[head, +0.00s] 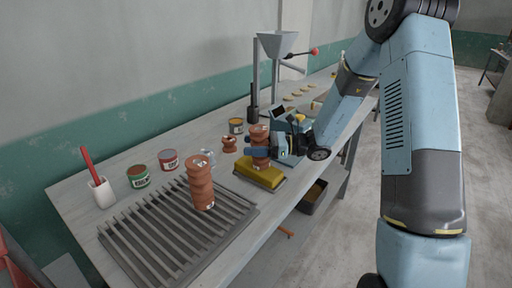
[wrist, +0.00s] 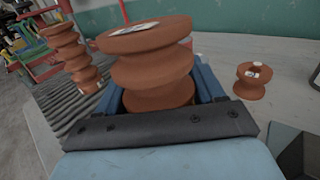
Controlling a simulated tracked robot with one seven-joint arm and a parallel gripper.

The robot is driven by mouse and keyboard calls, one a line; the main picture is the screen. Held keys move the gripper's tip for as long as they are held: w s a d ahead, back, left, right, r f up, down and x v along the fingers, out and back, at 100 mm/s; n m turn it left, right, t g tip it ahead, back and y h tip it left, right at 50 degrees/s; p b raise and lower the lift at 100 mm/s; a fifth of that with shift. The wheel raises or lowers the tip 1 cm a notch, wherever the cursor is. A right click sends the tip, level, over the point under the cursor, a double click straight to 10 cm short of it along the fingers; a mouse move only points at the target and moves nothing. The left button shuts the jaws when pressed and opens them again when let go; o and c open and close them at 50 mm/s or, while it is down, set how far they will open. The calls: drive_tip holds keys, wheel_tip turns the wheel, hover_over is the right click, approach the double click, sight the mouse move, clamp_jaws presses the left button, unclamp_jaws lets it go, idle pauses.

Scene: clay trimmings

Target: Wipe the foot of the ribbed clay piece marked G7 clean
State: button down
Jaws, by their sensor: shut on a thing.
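My gripper (head: 262,152) is shut on a ribbed terracotta clay piece (head: 260,133), holding it upright. In the wrist view the held piece (wrist: 150,62) stands between the two blue fingers, with a pale label on its top; I cannot read the mark. Its foot is over a yellow sponge (head: 262,178) in a dark tray; I cannot tell whether they touch. The lower part of the piece is partly hidden by the fingers. A taller ribbed piece (head: 200,182) stands on the slatted rack, and a small one (head: 229,144) stands on the bench behind.
The slatted metal rack (head: 150,240) fills the front left of the bench. Several cans, including a green one (head: 138,176), and a white cup (head: 102,193) with a red handle stand along the back. A hopper device (head: 277,45) stands behind my gripper. A dark bin (head: 313,197) sits below the bench edge.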

drive_tip(key=shift+w+a, duration=0.6)
drive_tip(key=shift+a, duration=0.25)
drive_tip(key=shift+w+a, duration=0.6)
drive_tip(key=shift+a, duration=0.2)
drive_tip(key=shift+s+d, duration=0.1)
drive_tip(key=shift+d, duration=0.05)
hover_over(262, 169)
drive_tip(key=shift+w+d, duration=0.1)
drive_tip(key=shift+w, duration=0.2)
idle(0.5)
drive_tip(key=shift+w+a, duration=0.8)
drive_tip(key=shift+a, duration=0.25)
drive_tip(key=shift+w+a, duration=0.8)
drive_tip(key=shift+a, duration=0.25)
drive_tip(key=shift+w+a, duration=0.8)
drive_tip(key=shift+a, duration=0.25)
drive_tip(key=shift+r, duration=0.1)
wheel_tip(262, 169, up, 7)
